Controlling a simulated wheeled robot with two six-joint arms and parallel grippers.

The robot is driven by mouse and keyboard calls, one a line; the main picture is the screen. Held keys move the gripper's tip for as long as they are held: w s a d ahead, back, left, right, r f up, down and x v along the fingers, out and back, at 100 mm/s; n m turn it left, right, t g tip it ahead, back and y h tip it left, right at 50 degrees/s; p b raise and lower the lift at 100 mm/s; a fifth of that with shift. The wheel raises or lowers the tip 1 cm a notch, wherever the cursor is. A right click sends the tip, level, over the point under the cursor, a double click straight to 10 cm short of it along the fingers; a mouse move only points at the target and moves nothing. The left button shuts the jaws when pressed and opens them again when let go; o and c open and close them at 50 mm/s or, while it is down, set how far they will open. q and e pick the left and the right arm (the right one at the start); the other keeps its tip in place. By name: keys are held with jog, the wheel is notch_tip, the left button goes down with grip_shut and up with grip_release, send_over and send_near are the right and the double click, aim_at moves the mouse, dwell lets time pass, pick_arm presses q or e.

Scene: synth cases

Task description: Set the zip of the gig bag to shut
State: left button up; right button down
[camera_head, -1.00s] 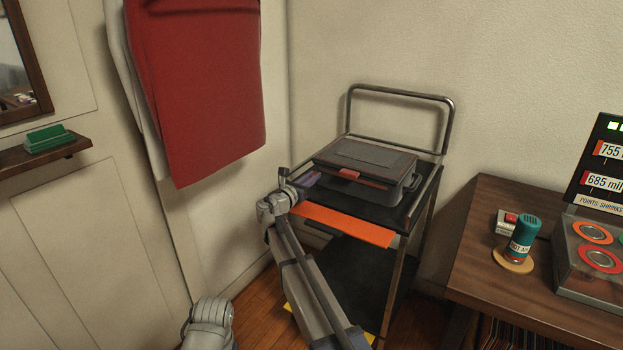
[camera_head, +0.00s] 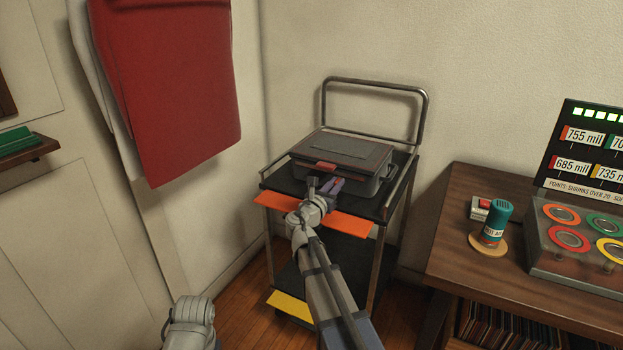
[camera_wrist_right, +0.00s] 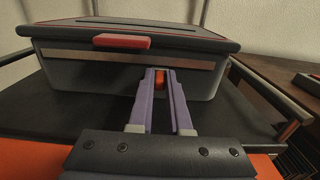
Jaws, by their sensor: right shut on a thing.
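The gig bag (camera_head: 372,187) looks like a dark grey, box-shaped case with a lid, and sits on the cart's top shelf. A tan strip (camera_wrist_right: 90,57), apparently the zip track, runs across its front under the lid in the right wrist view. My right gripper (camera_head: 331,185) is at the bag's front, right of its red front tab (camera_wrist_right: 121,42). In the right wrist view, its purple fingers (camera_wrist_right: 159,76) are shut on a small orange-red piece (camera_wrist_right: 159,79), apparently the zip pull, mostly hidden between them. My left gripper is out of view.
The black cart (camera_head: 274,180) has a raised rear handle (camera_head: 423,115) and an orange sheet (camera_head: 275,201) under my right wrist. A wooden table (camera_head: 448,240) with a teal canister (camera_head: 497,222) and a button console stands right. Red cloth (camera_head: 165,90) hangs left.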

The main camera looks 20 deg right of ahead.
aim_at(366, 184)
jog(key=s+d, duration=0.2)
jog(key=s, duration=0.1)
jog(key=s+d, duration=0.3)
jog(key=shift+s, duration=0.1)
jog(key=c, duration=0.8)
grip_release()
jog(key=shift+d, duration=0.1)
jog(key=shift+c, duration=0.2)
jog(key=v, duration=0.8)
